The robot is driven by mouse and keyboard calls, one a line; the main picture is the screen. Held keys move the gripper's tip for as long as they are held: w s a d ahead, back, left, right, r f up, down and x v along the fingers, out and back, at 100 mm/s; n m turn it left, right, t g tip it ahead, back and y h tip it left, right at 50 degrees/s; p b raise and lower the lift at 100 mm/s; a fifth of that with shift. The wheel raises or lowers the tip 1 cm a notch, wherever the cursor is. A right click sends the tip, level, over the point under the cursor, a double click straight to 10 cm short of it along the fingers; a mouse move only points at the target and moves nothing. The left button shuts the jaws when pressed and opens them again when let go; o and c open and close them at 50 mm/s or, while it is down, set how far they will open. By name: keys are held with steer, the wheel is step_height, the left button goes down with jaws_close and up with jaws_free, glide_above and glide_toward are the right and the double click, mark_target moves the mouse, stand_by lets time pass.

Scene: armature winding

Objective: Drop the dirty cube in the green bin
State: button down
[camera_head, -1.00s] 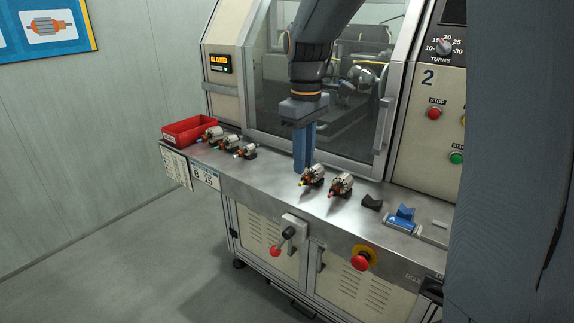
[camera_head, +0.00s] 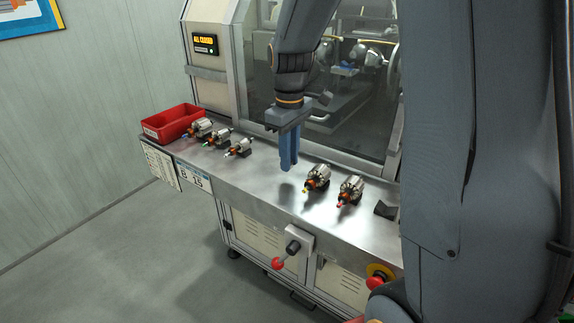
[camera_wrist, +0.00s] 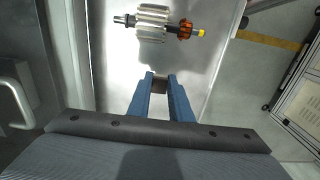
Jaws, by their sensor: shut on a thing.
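My gripper (camera_head: 288,168) points down over the steel bench, left of the yellow-tipped armature. In the wrist view its blue fingers (camera_wrist: 160,78) are close together on a small dark brown block (camera_wrist: 160,87), which may be the dirty cube. Its shape is mostly hidden by the fingers, and it does not show in the head view.
The yellow-tipped armature (camera_head: 317,179) and a red-tipped one (camera_head: 350,190) stand on the bench (camera_head: 262,190). Several others stand left, beside a red bin (camera_head: 172,122). A glazed machine door (camera_head: 345,120) rises behind. My arm hides the bench's right side.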

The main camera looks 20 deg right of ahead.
steer(key=shift+f+p, duration=0.4)
steer(key=shift+f, duration=1.15)
steer(key=shift+f, duration=0.1)
steer(key=c, duration=1.6)
jaws_free()
